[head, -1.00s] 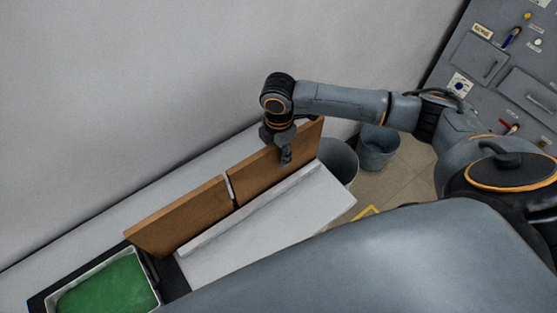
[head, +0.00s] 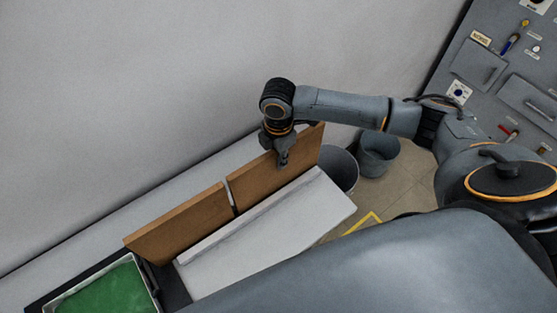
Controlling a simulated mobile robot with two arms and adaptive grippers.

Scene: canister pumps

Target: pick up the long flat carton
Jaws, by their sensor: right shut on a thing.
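The long flat carton (head: 186,222) is brown and stands on its long edge, with a pale strip across its middle. It runs from lower left to upper right, along the back of a white surface. My right gripper (head: 282,162) comes from above and is shut on the carton's upper edge near its right end. One finger shows on the near face; the other is hidden behind the carton. I cannot tell whether the carton's lower edge is clear of the surface. My left gripper is not in view.
A tray with a green inside (head: 105,292) lies at the lower left, by the carton's left end. The white surface (head: 265,235) in front is bare. Two grey bins (head: 378,152) stand on the floor to the right. A grey panel (head: 500,75) is at upper right.

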